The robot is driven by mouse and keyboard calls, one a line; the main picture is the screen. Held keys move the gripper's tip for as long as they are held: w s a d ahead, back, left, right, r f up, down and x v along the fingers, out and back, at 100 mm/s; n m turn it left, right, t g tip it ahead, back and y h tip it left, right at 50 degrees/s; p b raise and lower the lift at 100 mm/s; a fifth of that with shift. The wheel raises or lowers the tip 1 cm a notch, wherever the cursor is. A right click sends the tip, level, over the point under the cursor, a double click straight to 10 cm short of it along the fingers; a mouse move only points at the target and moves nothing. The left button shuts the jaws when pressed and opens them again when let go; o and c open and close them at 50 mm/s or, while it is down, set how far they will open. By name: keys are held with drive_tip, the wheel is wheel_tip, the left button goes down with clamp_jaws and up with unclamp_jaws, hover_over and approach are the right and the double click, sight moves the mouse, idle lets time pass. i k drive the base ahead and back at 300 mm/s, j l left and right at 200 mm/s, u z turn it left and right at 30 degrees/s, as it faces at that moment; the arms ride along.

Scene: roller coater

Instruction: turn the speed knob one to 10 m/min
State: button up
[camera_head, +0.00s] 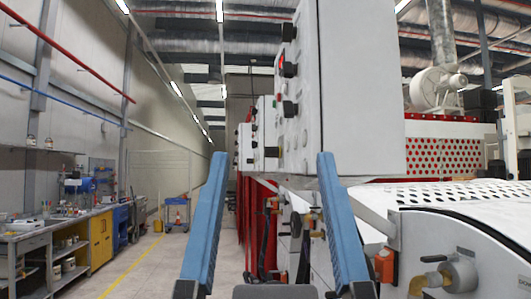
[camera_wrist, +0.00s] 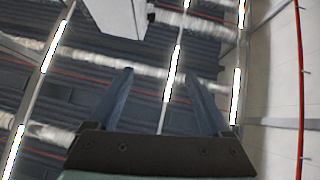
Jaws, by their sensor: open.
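A white control box (camera_head: 362,90) stands upper centre-right in the head view, seen almost edge-on. Several black knobs stick out from its left face, among them an upper knob (camera_head: 288,32), a middle knob (camera_head: 289,69) and a lower knob (camera_head: 290,108). I cannot tell which is speed knob one, and no scale is readable. My gripper (camera_head: 270,158) is open and empty, its blue fingers apart, in front of and below the box in the picture. In the wrist view my gripper (camera_wrist: 158,78) points toward the ceiling, with a pale box corner (camera_wrist: 115,18) at the top.
More control boxes (camera_head: 264,130) stand farther back along the machine row. The perforated white machine cover (camera_head: 460,195) is at the right. Pipes and valves (camera_head: 300,225) sit low behind the fingers. A workbench (camera_head: 35,235) lines the left wall.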

sight(270, 152)
drive_tip(key=j+z, duration=0.2)
drive_tip(key=j, duration=0.4)
drive_tip(key=i+j+z, duration=0.15)
drive_tip(key=i+j, duration=0.15)
drive_tip(key=i+j+z, duration=0.1)
drive_tip(key=i+j, duration=0.2)
drive_tip(key=i+j+z, duration=0.15)
drive_tip(key=i+j, duration=0.15)
drive_tip(key=i+j+z, duration=0.1)
drive_tip(key=i+j, duration=0.15)
drive_tip(key=j, duration=0.2)
drive_tip(key=i+j+z, duration=0.15)
drive_tip(key=j, duration=0.25)
drive_tip(key=i+j+z, duration=0.1)
drive_tip(key=i+j, duration=0.25)
drive_tip(key=j, duration=0.1)
